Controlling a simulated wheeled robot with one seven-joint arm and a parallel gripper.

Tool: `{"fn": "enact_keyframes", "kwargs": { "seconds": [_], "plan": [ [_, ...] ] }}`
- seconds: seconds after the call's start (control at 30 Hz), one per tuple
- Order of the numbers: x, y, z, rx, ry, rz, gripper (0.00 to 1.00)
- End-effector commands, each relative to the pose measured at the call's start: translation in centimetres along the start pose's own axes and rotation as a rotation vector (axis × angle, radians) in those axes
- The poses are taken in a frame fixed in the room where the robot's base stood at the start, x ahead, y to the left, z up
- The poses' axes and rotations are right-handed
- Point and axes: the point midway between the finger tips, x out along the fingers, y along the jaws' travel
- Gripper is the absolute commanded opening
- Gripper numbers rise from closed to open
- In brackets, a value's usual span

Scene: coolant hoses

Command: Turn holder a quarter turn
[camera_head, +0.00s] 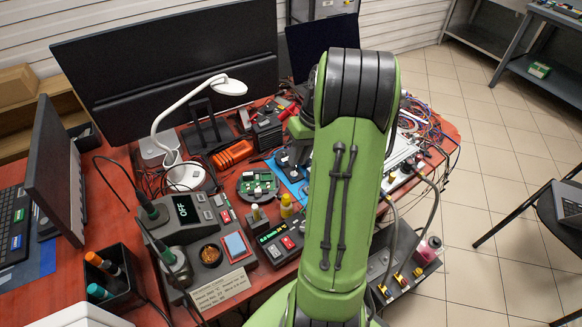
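A round grey-green holder (258,187) with a green circuit board on it stands on the red bench (115,185), left of my arm. It is the likeliest match for the task's holder, but I cannot be sure. My green arm rises through the middle of the view and bends away over the bench.
A soldering station (188,222) reading OFF stands front left of the holder. A white lamp (185,174), an orange tool (232,154), a yellow bottle (287,207) and a small powered unit (281,244) crowd around it. Hoses and a grey unit (405,272) lie right of my arm.

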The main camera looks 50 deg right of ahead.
Motion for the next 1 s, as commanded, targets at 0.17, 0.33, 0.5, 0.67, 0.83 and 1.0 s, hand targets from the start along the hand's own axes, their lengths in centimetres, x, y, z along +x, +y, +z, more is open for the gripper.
{"fn": "enact_keyframes", "kwargs": {
  "seconds": [0.17, 0.33, 0.5, 0.67, 0.83, 1.0],
  "plan": [
    [1.6, 5.7, 0.8, -0.239, 0.134, -0.174, 0.0],
    [1.9, 7.6, 1.2, -0.363, 0.239, -0.225, 0.0],
    [4.1, 7.0, 0.8, -0.373, 0.24, -0.229, 0.0],
    [7.5, 6.2, 0.2, -0.371, 0.239, -0.229, 0.0],
    [11.1, 5.2, -0.5, -0.37, 0.238, -0.229, 0.0],
    [12.6, 2.9, 0.0, -0.371, 0.238, -0.226, 0.0]
  ]
}}
